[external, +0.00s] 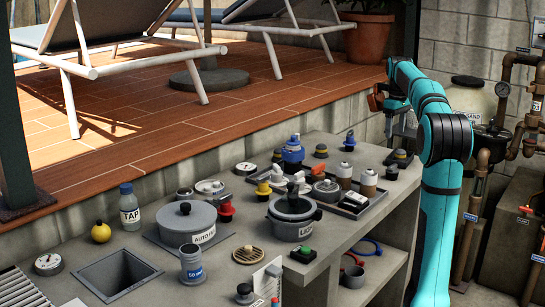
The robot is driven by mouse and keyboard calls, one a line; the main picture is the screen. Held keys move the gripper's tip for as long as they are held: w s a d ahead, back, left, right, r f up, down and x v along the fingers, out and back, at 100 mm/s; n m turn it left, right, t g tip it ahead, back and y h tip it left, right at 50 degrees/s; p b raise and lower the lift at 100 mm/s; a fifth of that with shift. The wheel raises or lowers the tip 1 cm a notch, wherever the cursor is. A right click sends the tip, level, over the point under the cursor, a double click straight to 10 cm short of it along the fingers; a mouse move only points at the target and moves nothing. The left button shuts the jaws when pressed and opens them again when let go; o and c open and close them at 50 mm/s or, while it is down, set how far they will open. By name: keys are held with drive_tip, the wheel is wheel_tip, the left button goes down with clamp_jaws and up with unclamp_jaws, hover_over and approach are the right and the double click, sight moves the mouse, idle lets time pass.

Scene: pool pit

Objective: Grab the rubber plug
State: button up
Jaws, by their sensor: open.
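I cannot tell for sure which piece is the rubber plug. A small dark stopper-like piece (246,292) stands at the front edge of the grey counter (345,238). Other small dark pieces, one with a yellow band (320,151) and one near the counter's right end (401,158), stand farther back. My gripper (387,121) is at the upper right, raised above the counter's far right end and apart from these pieces. It is open, small in the picture and partly hidden by my teal arm; I see nothing held in it.
A tray (352,213) of bottles and fittings, a lidded grey pot (294,220) and a round grey lid (186,220) crowd the counter. A square opening (116,272) lies at the front left. A raised tiled deck (150,110) is behind; pipes (480,190) stand at right.

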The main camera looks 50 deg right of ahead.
approach(393, 165)
drive_tip(key=f, duration=0.5)
drive_tip(key=shift+w+d+f, duration=0.15)
drive_tip(key=shift+w+f, duration=0.05)
drive_tip(key=shift+w, duration=0.1)
drive_tip(key=shift+s+f, duration=0.15)
drive_tip(key=shift+f, duration=1.2)
drive_tip(key=shift+s+f, duration=0.15)
drive_tip(key=shift+f, duration=1.15)
drive_tip(key=c, duration=1)
